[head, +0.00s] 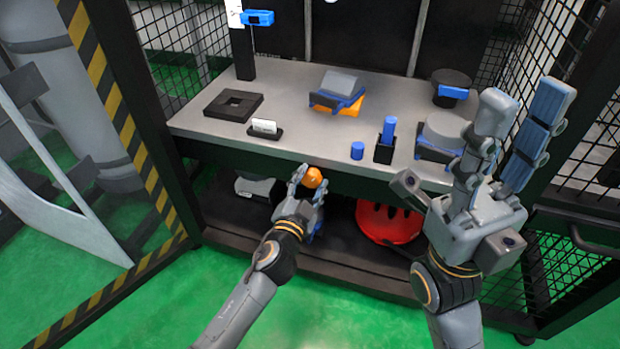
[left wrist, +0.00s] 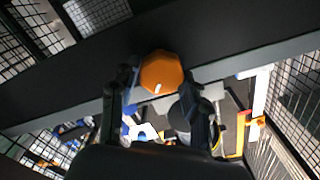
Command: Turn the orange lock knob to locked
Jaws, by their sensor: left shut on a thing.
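The orange lock knob (head: 313,178) sits at the front edge of the bench, below the worktop. In the left wrist view the knob (left wrist: 161,73) has a small white mark near its lower rim. My left gripper (head: 307,180) is at the knob, with its fingers on either side of it, shut on it. In the left wrist view the two fingers (left wrist: 160,95) flank the knob. My right gripper (head: 520,115) is raised at the right with its fingers pointing up, spread apart and empty.
The grey worktop (head: 210,127) carries a black square frame (head: 233,105), a blue cylinder (head: 357,150), a black holder with a blue peg (head: 388,135), and blue-grey blocks. A red helmet (head: 388,222) lies on the lower shelf. Mesh walls stand at both sides.

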